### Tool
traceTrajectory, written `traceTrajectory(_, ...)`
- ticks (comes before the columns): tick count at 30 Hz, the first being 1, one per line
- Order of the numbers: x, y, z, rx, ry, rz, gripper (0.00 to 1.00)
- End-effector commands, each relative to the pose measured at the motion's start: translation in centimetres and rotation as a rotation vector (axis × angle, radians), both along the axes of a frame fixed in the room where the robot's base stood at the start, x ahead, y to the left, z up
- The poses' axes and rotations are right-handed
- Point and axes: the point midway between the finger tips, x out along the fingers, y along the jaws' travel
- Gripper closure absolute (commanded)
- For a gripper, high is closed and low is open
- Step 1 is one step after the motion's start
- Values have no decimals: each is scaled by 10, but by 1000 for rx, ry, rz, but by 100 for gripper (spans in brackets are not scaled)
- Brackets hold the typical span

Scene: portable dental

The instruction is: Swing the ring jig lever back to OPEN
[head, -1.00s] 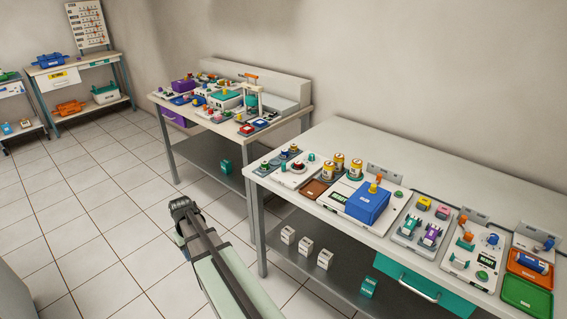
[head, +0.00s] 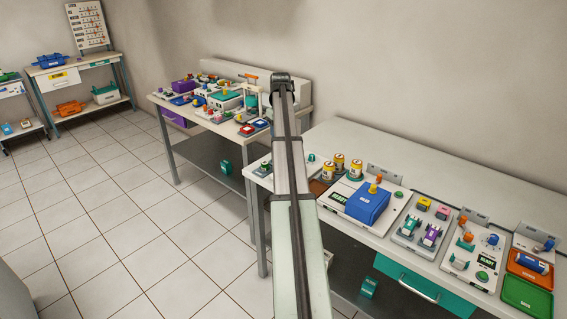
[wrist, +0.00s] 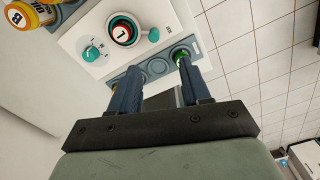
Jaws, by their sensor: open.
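In the wrist view a white jig plate (wrist: 170,15) carries a round teal-rimmed cup (wrist: 123,31) with a red inside and a white piece marked like an L. A green ring (wrist: 181,54) shows by the right fingertip. In the head view my arm hides most of this jig; the teal knob (head: 311,157) shows.
Gold cans (head: 340,163) stand right beside the jig and show at upper left in the wrist view (wrist: 28,18). A blue box (head: 368,203) sits farther right on the same bench. Tiled floor (wrist: 255,60) lies beyond the bench edge.

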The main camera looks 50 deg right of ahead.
Motion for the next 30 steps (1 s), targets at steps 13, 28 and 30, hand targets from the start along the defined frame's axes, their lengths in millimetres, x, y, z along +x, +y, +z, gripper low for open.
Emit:
traceTrajectory(13, -7, -9, -32, 2, 2, -6, 53)
traceTrajectory(28, -6, -10, -112, 1, 1, -6, 53)
traceTrajectory(30, -6, -10, -118, 1, 1, -6, 53)
